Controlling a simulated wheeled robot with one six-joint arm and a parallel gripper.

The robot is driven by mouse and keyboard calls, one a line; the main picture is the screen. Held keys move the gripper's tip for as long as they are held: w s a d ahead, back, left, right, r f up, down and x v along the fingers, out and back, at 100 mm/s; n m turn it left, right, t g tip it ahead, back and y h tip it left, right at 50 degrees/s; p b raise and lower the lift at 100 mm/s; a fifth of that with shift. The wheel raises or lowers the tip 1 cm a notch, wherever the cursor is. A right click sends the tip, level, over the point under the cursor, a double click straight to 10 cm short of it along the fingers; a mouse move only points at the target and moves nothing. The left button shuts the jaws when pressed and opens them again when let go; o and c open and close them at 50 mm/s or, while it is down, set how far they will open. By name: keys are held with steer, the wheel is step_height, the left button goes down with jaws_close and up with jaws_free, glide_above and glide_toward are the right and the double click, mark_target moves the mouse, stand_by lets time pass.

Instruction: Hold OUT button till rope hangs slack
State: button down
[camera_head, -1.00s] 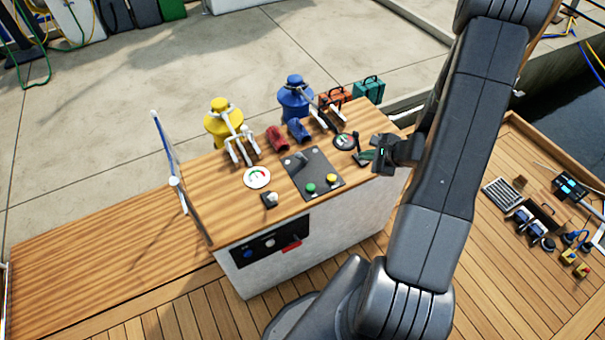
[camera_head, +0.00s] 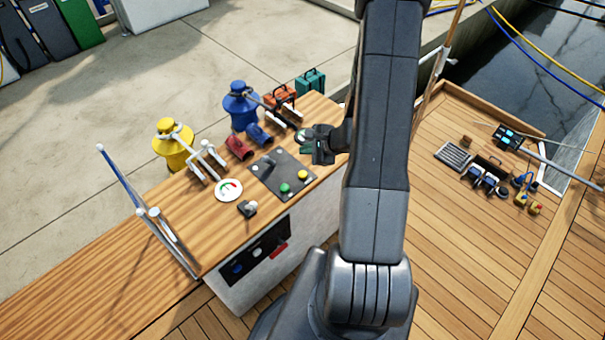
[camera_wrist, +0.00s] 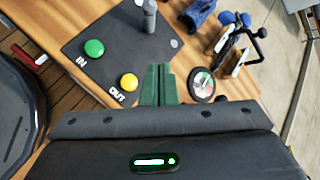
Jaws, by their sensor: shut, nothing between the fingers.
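The yellow OUT button (camera_wrist: 129,82) sits on a dark panel (camera_wrist: 108,52) in the wrist view, with the word OUT printed beside it. The green IN button (camera_wrist: 94,48) is on the same panel. In the head view the yellow button (camera_head: 302,175) and green button (camera_head: 285,188) lie on the console top. My gripper (camera_wrist: 162,70) is shut and empty. Its green fingertips are beside the yellow button, apart from it in the picture; their height above the panel is unclear. My gripper (camera_head: 304,150) also shows at the console's right end. I cannot single out the task's rope.
A grey lever (camera_wrist: 150,16) stands on the panel. A round gauge (camera_wrist: 202,85) is close to my fingertips. A white dial (camera_head: 228,190) lies left of the panel.

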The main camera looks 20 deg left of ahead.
steer(key=b, duration=0.4)
glide_above(306, 175)
step_height(306, 175, down, 7)
steer(key=shift+f, duration=0.1)
steer(key=shift+f+b, duration=0.5)
steer(key=shift+b, duration=0.35)
steer(key=shift+f+b, duration=0.2)
steer(key=shift+b, duration=0.1)
stand_by(0.9)
steer(key=shift+f+b, duration=0.25)
steer(key=shift+b, duration=0.15)
steer(key=shift+f+b, duration=0.45)
steer(key=shift+b, duration=0.2)
stand_by(4.0)
